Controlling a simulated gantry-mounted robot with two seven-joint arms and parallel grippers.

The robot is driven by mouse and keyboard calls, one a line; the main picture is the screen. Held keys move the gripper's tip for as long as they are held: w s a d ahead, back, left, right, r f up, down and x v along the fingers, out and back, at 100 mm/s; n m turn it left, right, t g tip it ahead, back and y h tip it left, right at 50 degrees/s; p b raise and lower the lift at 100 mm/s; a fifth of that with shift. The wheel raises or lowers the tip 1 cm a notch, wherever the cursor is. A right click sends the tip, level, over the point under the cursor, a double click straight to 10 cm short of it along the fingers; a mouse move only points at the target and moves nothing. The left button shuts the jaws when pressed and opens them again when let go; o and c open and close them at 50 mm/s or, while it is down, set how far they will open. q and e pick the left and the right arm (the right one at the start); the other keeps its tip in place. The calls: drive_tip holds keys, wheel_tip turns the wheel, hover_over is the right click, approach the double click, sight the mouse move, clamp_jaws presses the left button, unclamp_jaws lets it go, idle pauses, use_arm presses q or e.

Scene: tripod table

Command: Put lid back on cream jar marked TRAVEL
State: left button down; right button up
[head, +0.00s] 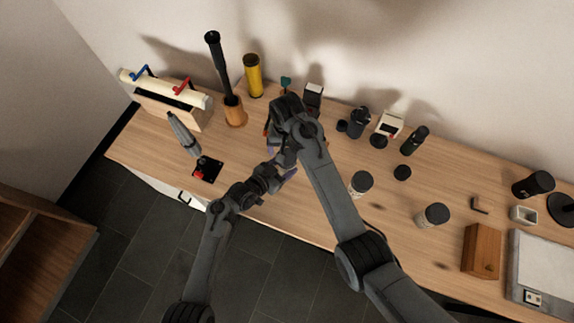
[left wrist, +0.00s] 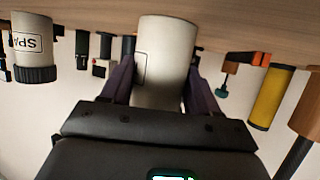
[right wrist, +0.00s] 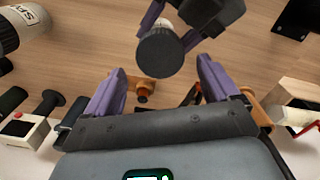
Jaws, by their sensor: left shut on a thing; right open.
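In the left wrist view my left gripper (left wrist: 155,75) is shut on a white jar (left wrist: 166,45) with a framed label at its side; the label's text is turned away. In the right wrist view a dark round lid (right wrist: 160,53) shows at the end of this jar, between the left gripper's purple fingers. Whether it is fully seated I cannot tell. My right gripper (right wrist: 163,72) is open, its fingertips near the lid, with nothing between its pads. In the head view the right arm hides the jar. Another jar (left wrist: 33,42), lettered "SPA" with a dark cap, stands beside it.
Two dark-topped jars (head: 361,183) (head: 433,215) stand right of my arms. Dark discs (head: 402,172), bottles and a small white box (head: 389,124) are behind. A black pad (head: 208,169) is left.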

drive_tip(key=shift+f, duration=2.65)
drive_tip(key=c, duration=1.1)
drive_tip(key=m, duration=0.4)
drive_tip(key=shift+m, duration=0.4)
drive_tip(key=m, duration=0.8)
drive_tip(key=shift+m, duration=0.3)
drive_tip(key=m, duration=0.3)
drive_tip(key=shift+m, duration=0.3)
